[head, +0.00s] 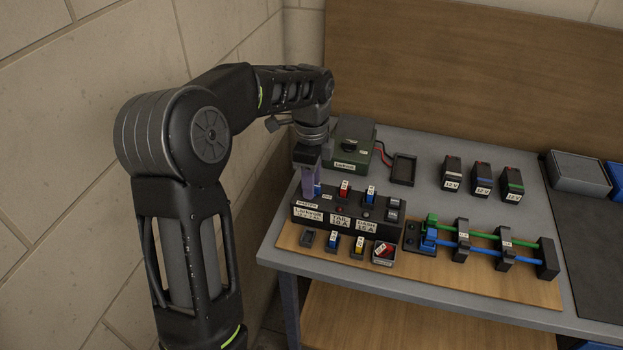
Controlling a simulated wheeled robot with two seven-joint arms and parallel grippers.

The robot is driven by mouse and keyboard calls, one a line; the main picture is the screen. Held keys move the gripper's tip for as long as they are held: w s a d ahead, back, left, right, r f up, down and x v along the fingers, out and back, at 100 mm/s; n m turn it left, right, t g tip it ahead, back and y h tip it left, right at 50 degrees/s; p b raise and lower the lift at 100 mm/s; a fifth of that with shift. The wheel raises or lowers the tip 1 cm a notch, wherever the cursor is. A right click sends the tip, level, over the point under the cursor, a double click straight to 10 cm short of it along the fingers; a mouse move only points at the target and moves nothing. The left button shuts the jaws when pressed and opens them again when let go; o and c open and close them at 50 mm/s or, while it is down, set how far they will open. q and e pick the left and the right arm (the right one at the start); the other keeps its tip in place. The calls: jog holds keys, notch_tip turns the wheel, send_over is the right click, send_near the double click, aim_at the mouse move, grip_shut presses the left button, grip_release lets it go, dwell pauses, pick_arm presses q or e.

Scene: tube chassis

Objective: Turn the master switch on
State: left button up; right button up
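A dark switch box (345,211) stands on the wooden board at the left of the grey bench, with labels MASTER, TAIL 10 A and DASH 15 A on it. My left gripper (309,190) points down at the box's left end, just above the MASTER label. Its purple fingers cover the spot where the master switch would be, so its position is hidden. A small blue piece (318,189) shows right beside the fingers; I cannot tell what it is part of. Whether the fingers are apart or closed cannot be made out. My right gripper is not in view.
A green box (351,143) and a dark tray (403,169) stand behind the switch box. Several 12 V blocks (482,180) stand further right. Green and blue rods on black stands (461,240) lie right of the box. Small fuses (357,245) sit in front.

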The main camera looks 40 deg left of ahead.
pick_arm(q)
jog(key=shift+c, duration=0.6)
grip_shut()
